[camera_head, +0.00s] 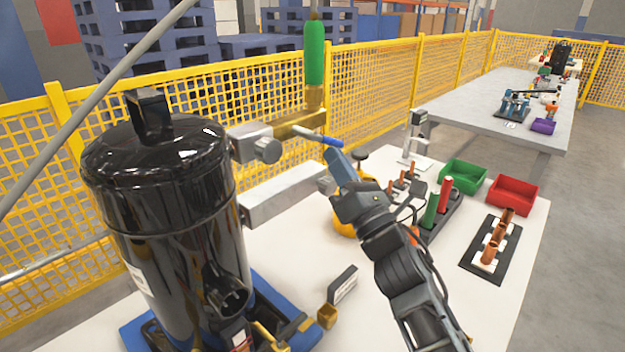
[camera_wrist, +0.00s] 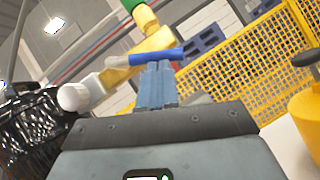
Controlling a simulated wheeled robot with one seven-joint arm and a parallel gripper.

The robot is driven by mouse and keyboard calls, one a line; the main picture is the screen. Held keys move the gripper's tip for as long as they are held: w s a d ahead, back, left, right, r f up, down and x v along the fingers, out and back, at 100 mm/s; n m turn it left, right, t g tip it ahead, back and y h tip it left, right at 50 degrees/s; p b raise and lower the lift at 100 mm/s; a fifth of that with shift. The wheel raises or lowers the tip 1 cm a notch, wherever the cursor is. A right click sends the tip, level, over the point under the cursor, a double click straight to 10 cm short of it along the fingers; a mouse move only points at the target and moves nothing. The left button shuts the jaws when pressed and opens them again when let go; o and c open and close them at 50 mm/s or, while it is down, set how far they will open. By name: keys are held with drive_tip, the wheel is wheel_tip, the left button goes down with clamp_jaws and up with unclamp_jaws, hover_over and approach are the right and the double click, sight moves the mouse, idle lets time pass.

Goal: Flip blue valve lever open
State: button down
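The blue valve lever (camera_head: 320,138) sticks out to the right from the brass valve body (camera_head: 300,124) beside the black compressor tank. It has a grey stem and a blue sleeve, and slopes slightly down to the right. In the wrist view the lever (camera_wrist: 155,57) lies across the top of my fingertips. My gripper (camera_head: 336,158) comes from the lower right, with its tips at the blue sleeve. In the wrist view the fingers (camera_wrist: 156,68) are together with no clear gap. I cannot tell whether they touch the lever; it does not appear to be between them.
The black tank (camera_head: 165,200) stands left on a blue base. A green upright cylinder (camera_head: 314,55) rises above the valve. Green (camera_head: 463,177) and red (camera_head: 513,195) bins and a rack of red and green cylinders (camera_head: 438,212) are on the right. A yellow fence (camera_head: 375,85) runs behind.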

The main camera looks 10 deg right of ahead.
drive_tip(key=shift+w+d+r+n+g+y+b, duration=0.3)
drive_tip(key=shift+n+g+y+b, duration=0.2)
drive_tip(key=shift+n+y+b, duration=0.9)
drive_tip(key=shift+w+d+r+n+g+y+b, duration=0.2)
drive_tip(key=shift+r+n+g+y+b, duration=0.55)
drive_tip(key=shift+n, duration=1.2)
drive_tip(key=shift+w+d+r+n+g+y+b, duration=0.15)
drive_tip(key=shift+d+n+g+y+b, duration=0.15)
drive_tip(key=shift+n+y+b, duration=0.9)
drive_tip(key=shift+n+p, duration=0.35)
drive_tip(key=shift+n, duration=0.2)
drive_tip(key=shift+f, duration=0.1)
drive_tip(key=shift+d+f+b, duration=0.1)
drive_tip(key=shift+f+b, duration=0.45)
drive_tip(key=shift+b, duration=0.2)
drive_tip(key=a+f+b+v, duration=0.1)
drive_tip(key=b+v, duration=0.3)
drive_tip(key=v, duration=0.8)
drive_tip(key=shift+w+f, duration=0.3)
drive_tip(key=shift+f, duration=0.1)
drive_tip(key=shift+d, duration=0.1)
